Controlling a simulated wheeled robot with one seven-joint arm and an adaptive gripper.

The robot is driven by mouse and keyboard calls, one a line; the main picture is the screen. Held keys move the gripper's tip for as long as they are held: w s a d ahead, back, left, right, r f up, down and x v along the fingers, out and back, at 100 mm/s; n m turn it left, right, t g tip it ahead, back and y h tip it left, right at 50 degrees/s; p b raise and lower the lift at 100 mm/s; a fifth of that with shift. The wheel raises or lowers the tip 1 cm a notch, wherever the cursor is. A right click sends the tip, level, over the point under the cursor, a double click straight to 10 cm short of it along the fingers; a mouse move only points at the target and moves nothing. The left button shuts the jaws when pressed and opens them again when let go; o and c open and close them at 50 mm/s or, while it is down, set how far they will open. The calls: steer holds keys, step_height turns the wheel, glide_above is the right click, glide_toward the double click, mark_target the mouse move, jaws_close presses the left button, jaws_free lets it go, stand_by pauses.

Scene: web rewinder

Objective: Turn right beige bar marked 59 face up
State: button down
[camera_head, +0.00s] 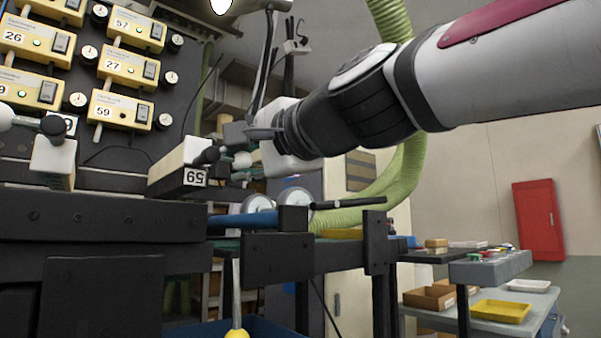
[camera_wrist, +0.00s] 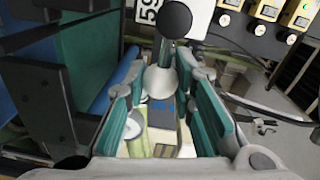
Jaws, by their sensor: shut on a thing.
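The right beige bar (camera_head: 180,157) sticks out from the black machine front. Its pale side is above a dark one, and its "59" label (camera_head: 195,177) reads upside down in the head view. The label also shows at the top of the wrist view (camera_wrist: 148,10). A handle with a black ball (camera_wrist: 175,18) and a pale ball (camera_wrist: 160,82) stands at the bar. My gripper (camera_head: 236,158) reaches in from the right, beside the bar. In the wrist view its teal-padded fingers (camera_wrist: 163,72) are shut on the pale ball of the handle. The fingertips are partly hidden in the head view.
A second pale bar (camera_head: 54,160) with a dark knob is at left. Yellow control boxes (camera_head: 120,110), one marked 59, are on the panel behind. A black rail (camera_head: 290,255) and a blue roller (camera_head: 243,222) lie below my gripper. Shelves with trays (camera_head: 500,312) are at right.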

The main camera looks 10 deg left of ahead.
steer(key=shift+f, duration=0.15)
steer(key=c, duration=1.3)
jaws_free()
steer(key=shift+w, duration=0.1)
steer(key=shift+c, duration=0.2)
steer(key=shift+s+d, duration=0.4)
steer(key=v, duration=1)
steer(key=shift+s+d, duration=0.25)
steer(key=shift+d, duration=0.1)
